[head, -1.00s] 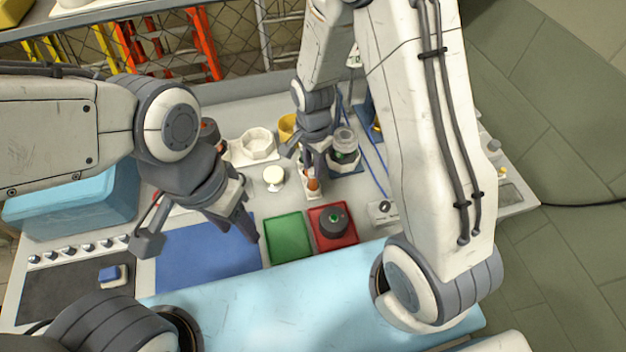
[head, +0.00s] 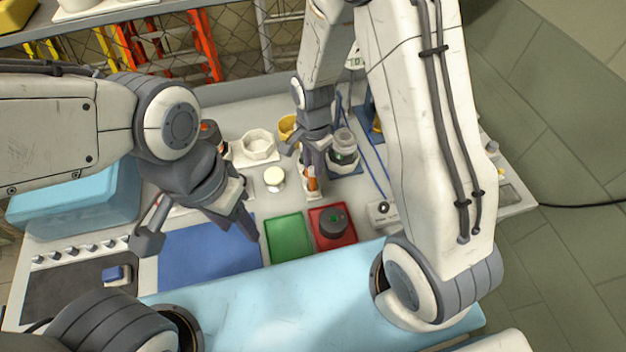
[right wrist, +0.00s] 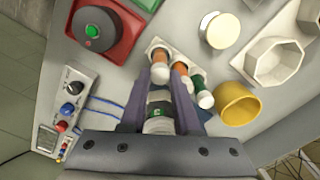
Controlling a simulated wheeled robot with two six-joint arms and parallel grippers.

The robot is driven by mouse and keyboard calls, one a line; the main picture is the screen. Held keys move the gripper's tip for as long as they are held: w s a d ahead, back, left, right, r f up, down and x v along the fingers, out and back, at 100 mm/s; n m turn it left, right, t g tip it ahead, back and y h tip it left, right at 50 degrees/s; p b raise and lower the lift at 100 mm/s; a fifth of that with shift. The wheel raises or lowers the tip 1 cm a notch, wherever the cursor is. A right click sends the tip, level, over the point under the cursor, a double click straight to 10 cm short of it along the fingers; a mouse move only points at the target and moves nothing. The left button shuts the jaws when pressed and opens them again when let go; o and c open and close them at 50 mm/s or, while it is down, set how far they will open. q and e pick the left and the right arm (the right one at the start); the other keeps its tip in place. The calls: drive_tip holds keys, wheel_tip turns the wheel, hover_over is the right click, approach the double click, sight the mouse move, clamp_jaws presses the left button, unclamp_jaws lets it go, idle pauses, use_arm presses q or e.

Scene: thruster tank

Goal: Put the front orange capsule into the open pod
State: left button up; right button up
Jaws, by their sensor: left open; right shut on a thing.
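The front orange capsule (head: 311,185), with a white end, stands in a small white rack (head: 308,195) in the head view. My right gripper (head: 315,178) points down and is shut on this capsule. A pod with a clear upper part (head: 343,142) and a green mark stands just right of the gripper on a blue mat. It partly shows between the fingers in the right wrist view (right wrist: 158,110). My left gripper (head: 202,238) is open and empty over the blue mat.
A red tray (head: 347,239) holds a dark round part with a green top. A green tray (head: 288,238) is empty. A cream-topped knob (head: 274,178), white octagonal bowl (head: 258,145) and yellow cup (head: 288,126) stand near the rack. A control box (head: 383,211) lies to the right.

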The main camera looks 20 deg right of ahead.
wheel_tip(320, 180, up, 9)
drive_tip(key=p, duration=0.8)
idle(0.7)
idle(1.2)
